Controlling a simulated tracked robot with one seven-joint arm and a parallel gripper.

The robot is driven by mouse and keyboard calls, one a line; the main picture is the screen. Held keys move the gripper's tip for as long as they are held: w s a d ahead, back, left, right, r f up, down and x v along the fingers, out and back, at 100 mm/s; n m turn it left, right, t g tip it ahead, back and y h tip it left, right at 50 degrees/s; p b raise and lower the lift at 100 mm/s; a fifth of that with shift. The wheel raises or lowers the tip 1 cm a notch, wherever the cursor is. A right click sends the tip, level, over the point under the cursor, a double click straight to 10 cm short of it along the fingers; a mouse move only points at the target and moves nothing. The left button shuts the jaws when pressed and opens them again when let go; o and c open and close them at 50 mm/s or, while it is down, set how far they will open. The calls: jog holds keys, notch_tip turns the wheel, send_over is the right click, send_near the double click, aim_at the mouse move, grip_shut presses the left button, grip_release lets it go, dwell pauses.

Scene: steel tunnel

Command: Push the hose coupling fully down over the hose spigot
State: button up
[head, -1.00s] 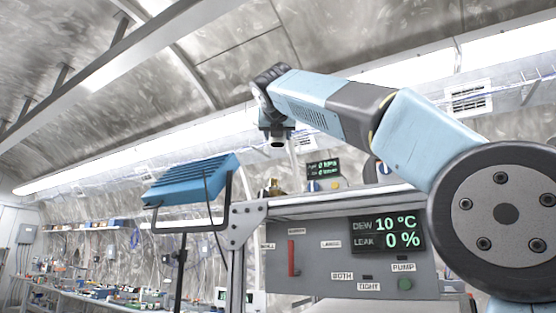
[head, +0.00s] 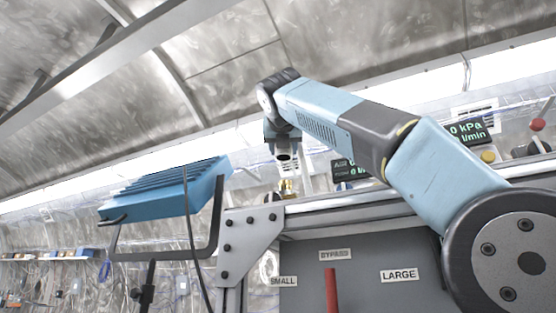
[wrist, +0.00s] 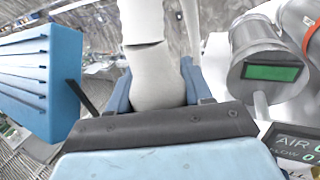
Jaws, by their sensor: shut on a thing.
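My gripper (head: 284,148) is at the end of my arm, pointing down, in the middle of the head view. In the wrist view its two blue fingers (wrist: 157,88) are shut on a pale grey, rounded cylinder, which I take to be the hose coupling (wrist: 155,72). In the head view the coupling (head: 287,160) shows pale with dark marks below the fingers. A small brass-coloured fitting, likely the hose spigot (head: 287,188), shows just beneath it at the bench edge. Whether the two touch or overlap cannot be told; the spigot is hidden in the wrist view.
A blue ribbed lamp (head: 165,190) on a stand is left of the gripper. A grey panel (head: 360,250) with a red lever (head: 331,290) is below. A display (head: 349,168) stands right of the coupling. A grey cylinder with a green window (wrist: 270,72) is close on the right.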

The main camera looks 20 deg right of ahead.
jog(key=shift+w+d, duration=0.15)
jog(key=shift+d, duration=0.15)
jog(key=shift+w, duration=0.1)
jog(key=shift+s+a+f, duration=0.1)
jog(key=shift+s+f, duration=0.05)
jog(key=shift+f, duration=1.25)
jog(key=shift+s+f, duration=0.1)
jog(key=shift+f, duration=1.25)
jog(key=shift+f, duration=2.85)
dwell(0.5)
jog(key=o, duration=1.1)
